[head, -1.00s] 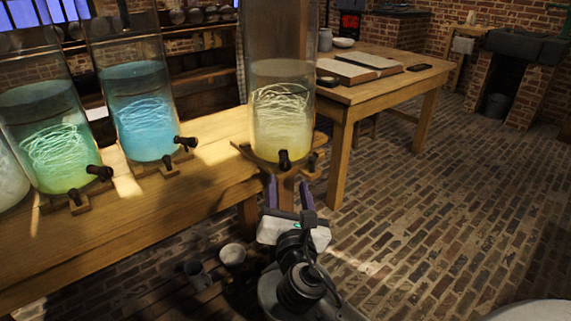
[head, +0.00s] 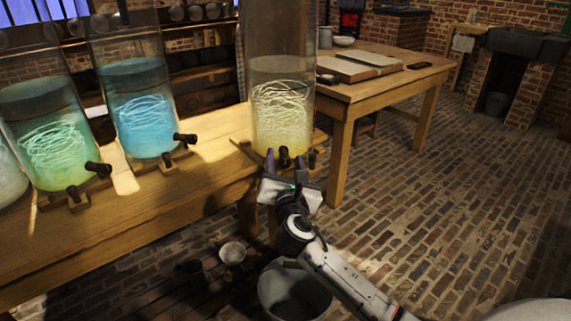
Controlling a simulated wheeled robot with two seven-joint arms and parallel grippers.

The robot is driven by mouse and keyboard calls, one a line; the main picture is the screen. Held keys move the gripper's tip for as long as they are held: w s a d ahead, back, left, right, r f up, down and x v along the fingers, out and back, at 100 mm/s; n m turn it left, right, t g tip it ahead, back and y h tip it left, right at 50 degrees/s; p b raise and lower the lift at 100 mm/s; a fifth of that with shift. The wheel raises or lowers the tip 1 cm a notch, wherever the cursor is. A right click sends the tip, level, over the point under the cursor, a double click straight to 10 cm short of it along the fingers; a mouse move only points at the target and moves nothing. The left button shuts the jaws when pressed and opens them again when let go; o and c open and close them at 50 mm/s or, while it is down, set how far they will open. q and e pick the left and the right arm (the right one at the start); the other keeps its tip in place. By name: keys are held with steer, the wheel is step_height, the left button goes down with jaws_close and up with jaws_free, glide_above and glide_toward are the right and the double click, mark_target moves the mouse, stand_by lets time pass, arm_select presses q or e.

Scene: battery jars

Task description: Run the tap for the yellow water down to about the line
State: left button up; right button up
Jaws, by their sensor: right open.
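The jar of yellow water (head: 282,110) stands on a wooden stand at the right end of the long bench. Its water surface lies about halfway up the glass, with pale tangled strands inside. I cannot make out a line on the glass. Its dark tap (head: 284,155) is low on the front. My right gripper (head: 284,162) is open, its two purple-grey fingers pointing up on either side of the tap. I cannot tell whether they touch it. No stream shows below the tap. My left gripper is not in view.
Jars of blue (head: 146,115) and green water (head: 50,140) with dark taps stand to the left. A grey bucket (head: 275,300) and a small pot (head: 232,254) are below the bench. A wooden table (head: 345,95) with a board stands behind right. Brick floor on the right is clear.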

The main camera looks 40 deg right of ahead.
steer(key=shift+c, duration=0.3)
steer(key=c, duration=1.1)
steer(key=n+p, duration=0.1)
steer(key=p, duration=0.2)
steer(key=shift+r, duration=0.4)
steer(key=shift+c, duration=0.2)
steer(key=shift+n+p, duration=0.9)
steer(key=shift+p, duration=0.05)
steer(key=shift+n+p, duration=0.6)
steer(key=shift+p, duration=0.15)
steer(key=shift+f+n+p, duration=0.1)
steer(key=shift+n+p, duration=0.9)
steer(key=shift+p, duration=0.1)
steer(key=shift+f+n+p, duration=0.1)
steer(key=shift+n+p, duration=0.2)
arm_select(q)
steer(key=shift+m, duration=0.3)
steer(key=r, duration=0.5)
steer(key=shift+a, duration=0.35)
arm_select(e)
steer(key=shift+f+n, duration=0.25)
steer(key=shift+n, duration=0.05)
